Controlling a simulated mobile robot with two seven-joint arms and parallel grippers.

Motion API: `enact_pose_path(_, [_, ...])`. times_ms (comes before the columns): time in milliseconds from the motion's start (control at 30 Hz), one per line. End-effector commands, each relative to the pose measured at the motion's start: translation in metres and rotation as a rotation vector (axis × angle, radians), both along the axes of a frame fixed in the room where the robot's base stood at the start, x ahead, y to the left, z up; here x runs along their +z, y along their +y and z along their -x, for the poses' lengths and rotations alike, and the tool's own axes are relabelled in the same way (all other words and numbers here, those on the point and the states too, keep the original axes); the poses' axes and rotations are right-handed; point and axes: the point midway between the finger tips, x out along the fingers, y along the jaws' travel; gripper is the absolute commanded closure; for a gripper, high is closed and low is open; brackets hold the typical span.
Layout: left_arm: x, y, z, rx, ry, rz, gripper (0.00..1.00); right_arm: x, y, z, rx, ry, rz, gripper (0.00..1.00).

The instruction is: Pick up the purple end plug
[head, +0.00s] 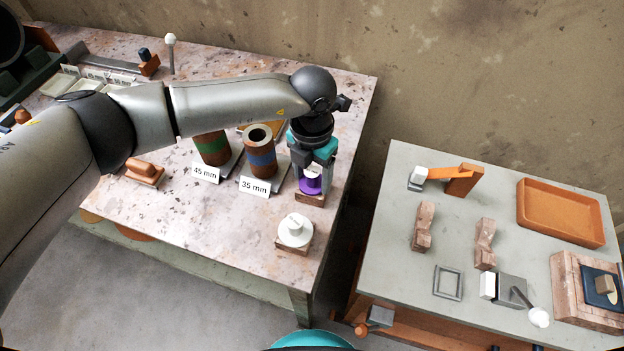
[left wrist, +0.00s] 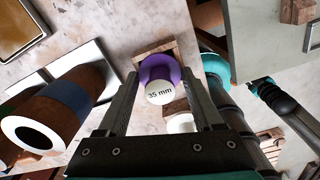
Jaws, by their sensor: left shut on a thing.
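The purple end plug (head: 311,185) stands at a small wooden block (head: 310,200) near the right edge of the left table. In the left wrist view the purple plug (left wrist: 158,68) has a white round top (left wrist: 160,92) marked "35 mm". My left gripper (head: 313,172) points down from above and is shut on the plug's white top. In the left wrist view its dark fingers (left wrist: 160,88) stand on both sides of that top. The plug is low over the block or still in it; I cannot tell which.
Left of the gripper stand a blue-banded pipe (head: 261,152) labelled 35 mm and a green-banded pipe (head: 212,148) labelled 45 mm. A white plug (head: 295,231) sits on a block in front. A gap separates this table from the right one (head: 390,270), which holds an orange tray (head: 560,243).

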Motion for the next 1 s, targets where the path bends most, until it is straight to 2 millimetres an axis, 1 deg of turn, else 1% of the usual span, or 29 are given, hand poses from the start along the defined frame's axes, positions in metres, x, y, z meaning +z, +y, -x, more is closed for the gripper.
enact_pose_path(33, [0.0, 0.0, 0.0, 0.0, 0.0, 0.0, 0.55, 0.0, 0.0, 0.001, 0.0, 0.001, 0.0, 0.5])
enact_pose_path(300, [0.0, 0.0, 0.0, 0.0, 0.0, 0.0, 0.85, 0.0, 0.0, 0.001, 0.0, 0.002, -0.001, 0.5])
enact_pose_path(333, [0.0, 0.0, 0.0, 0.0, 0.0, 0.0, 0.88, 0.0, 0.0, 0.001, 0.0, 0.002, -0.001, 0.5])
enact_pose_path(567, [0.001, 0.0, 0.0, 0.0, -0.001, 0.001, 0.88, 0.0, 0.0, 0.001, -0.001, 0.003, 0.0, 0.5])
enact_pose_path(733, [0.009, 0.0, -0.001, 0.001, -0.002, 0.001, 0.88, 0.001, 0.0, 0.002, -0.001, 0.003, 0.0, 0.5])
enact_pose_path(867, [0.026, -0.001, -0.001, -0.001, -0.003, 0.003, 0.88, 0.004, 0.0, 0.002, -0.001, 0.003, 0.0, 0.5])
enact_pose_path(967, [0.046, 0.0, -0.002, 0.0, -0.005, 0.002, 0.88, 0.006, 0.0, 0.002, -0.001, 0.002, -0.001, 0.5])
enact_pose_path(1000, [0.056, 0.0, -0.001, 0.0, -0.004, 0.001, 0.88, 0.007, 0.0, 0.002, -0.001, 0.002, -0.001, 0.5])
